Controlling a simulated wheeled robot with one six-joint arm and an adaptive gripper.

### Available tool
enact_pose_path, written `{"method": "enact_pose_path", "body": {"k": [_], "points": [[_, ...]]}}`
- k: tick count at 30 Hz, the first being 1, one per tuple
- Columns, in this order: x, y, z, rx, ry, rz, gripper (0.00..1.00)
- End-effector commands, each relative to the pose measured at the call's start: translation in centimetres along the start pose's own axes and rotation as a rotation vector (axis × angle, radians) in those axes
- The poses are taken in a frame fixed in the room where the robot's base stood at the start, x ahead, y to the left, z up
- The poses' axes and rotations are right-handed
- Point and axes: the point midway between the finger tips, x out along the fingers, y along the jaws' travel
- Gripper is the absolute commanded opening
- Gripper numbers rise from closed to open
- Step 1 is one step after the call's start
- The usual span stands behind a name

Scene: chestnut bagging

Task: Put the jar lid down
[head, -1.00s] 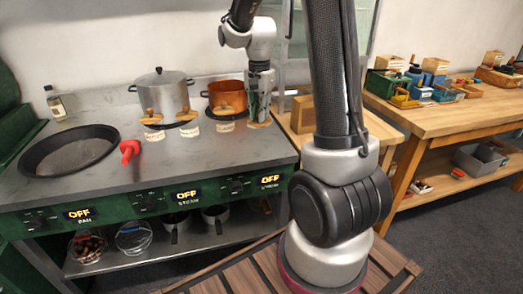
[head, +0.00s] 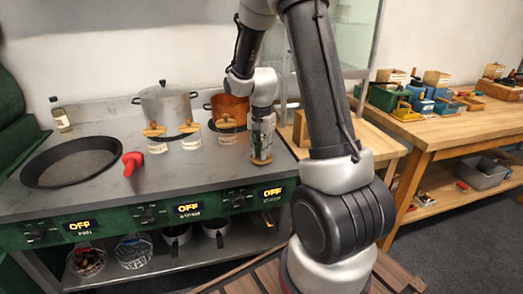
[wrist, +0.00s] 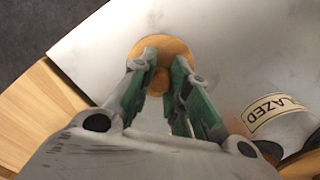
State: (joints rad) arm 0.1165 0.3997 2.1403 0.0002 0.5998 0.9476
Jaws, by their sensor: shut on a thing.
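The jar lid is a round wooden disc with a knob (head: 261,160), low over the right end of the steel counter (head: 200,178). I cannot tell whether it touches the counter. My gripper (head: 262,150) points down with its fingers shut on the lid's knob. In the wrist view the lid (wrist: 173,50) shows beyond the green fingertips (wrist: 160,75), near the counter's edge. In the head view, labelled jars (head: 157,147) with wooden lids stand left of my gripper.
A steel pot (head: 165,107) and a copper pot (head: 228,107) stand behind the jars. A black pan (head: 70,162) and a red-handled tool (head: 133,160) lie to the left. Bare counter lies in front of the jars. A wooden bench (head: 450,125) stands to the right.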

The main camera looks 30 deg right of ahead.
Motion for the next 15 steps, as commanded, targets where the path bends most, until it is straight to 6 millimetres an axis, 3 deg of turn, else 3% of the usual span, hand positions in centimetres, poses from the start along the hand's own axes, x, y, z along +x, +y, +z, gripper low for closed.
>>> {"method": "enact_pose_path", "body": {"k": [1, 4, 15], "points": [[0.09, 0.01, 0.01, 0.0, 0.0, 0.0, 0.21], [0.07, 0.02, 0.01, 0.0, 0.0, 0.001, 0.39], [-0.22, 0.02, 0.01, 0.0, 0.0, 0.0, 0.39]]}}
